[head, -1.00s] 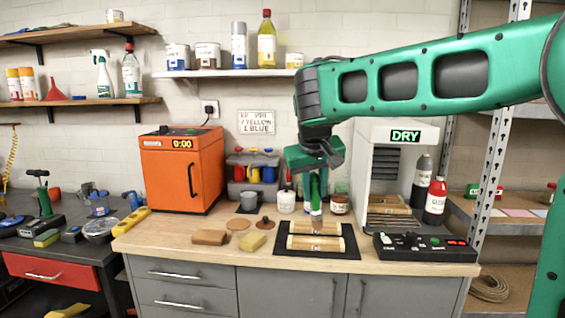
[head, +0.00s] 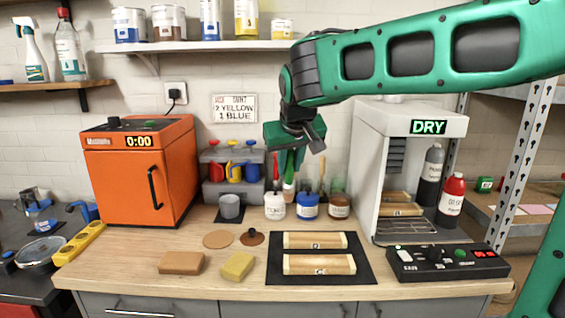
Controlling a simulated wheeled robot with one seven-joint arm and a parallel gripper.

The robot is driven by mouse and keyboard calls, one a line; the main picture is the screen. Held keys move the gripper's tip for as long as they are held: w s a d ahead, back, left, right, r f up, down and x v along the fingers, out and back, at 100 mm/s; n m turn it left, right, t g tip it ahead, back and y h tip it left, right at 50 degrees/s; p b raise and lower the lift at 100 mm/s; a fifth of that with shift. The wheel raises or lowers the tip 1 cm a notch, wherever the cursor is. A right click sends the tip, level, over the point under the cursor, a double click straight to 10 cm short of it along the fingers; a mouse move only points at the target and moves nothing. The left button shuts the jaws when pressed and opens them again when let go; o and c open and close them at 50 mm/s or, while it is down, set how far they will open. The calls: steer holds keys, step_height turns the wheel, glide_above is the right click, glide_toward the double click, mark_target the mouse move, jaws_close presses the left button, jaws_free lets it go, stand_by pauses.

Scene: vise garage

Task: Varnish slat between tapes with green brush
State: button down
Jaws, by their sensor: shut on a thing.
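My gripper (head: 292,152) is shut on the green brush (head: 289,178). The brush hangs bristles-down above and behind the gap between a white jar (head: 275,208) and a blue-labelled jar (head: 308,208), apart from the slats. Two pale wooden slats lie side by side on a black mat (head: 362,272): a back slat (head: 330,241) and a front slat (head: 335,264). Each has a small dark-lettered mark near its middle. Tape edges are too small to tell. The bristle tip is partly lost against the jars.
A brown jar (head: 338,207) stands right of the blue one. A yellow sponge (head: 238,265), a tan block (head: 181,263) and an orange oven (head: 140,180) stand left.

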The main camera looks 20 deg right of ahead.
mark_target(287, 186)
steer(key=shift+a+f, duration=0.15)
steer(key=shift+f, duration=2.2)
